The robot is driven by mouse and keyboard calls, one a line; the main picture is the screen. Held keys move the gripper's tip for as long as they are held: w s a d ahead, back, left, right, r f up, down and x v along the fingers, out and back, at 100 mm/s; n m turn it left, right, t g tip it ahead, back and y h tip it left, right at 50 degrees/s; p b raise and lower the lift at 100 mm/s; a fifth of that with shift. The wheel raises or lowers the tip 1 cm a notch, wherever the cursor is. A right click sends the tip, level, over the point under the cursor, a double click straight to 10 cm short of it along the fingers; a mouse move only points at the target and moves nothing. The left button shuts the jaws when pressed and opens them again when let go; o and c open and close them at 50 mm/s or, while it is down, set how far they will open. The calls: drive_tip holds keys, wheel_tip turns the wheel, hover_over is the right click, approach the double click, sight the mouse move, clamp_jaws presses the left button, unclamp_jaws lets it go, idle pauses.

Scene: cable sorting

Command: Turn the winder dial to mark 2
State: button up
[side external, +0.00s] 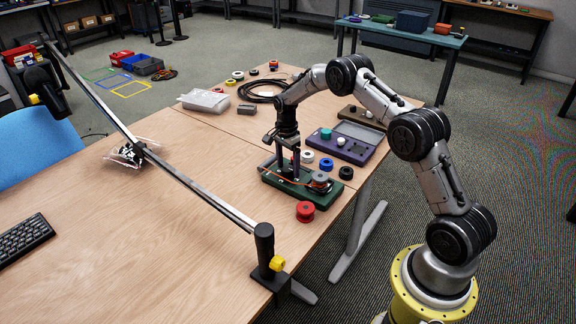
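A green winder-like base (290,194) lies near the right edge of the table, with a round grey part (320,180) at its right end. An orange cable (275,177) runs along it. I cannot tell whether the grey part is the dial, and no marks are readable. My gripper (288,176) points down over the left part of the base, left of the grey part. Its two fingers look apart, with nothing visible held between them. Whether the fingertips touch the base or cable is too small to tell.
Behind stand a purple box (357,151) with a teal knob (326,133) and a brown box (351,114). A red spool (305,211) lies in front; blue (326,165) and black (346,173) spools lie close by. The front table is mostly clear.

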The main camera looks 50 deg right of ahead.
sight(287, 167)
wheel_tip(287, 167, up, 14)
drive_tip(key=shift+w, duration=0.3)
idle(0.3)
drive_tip(key=shift+f, duration=0.1)
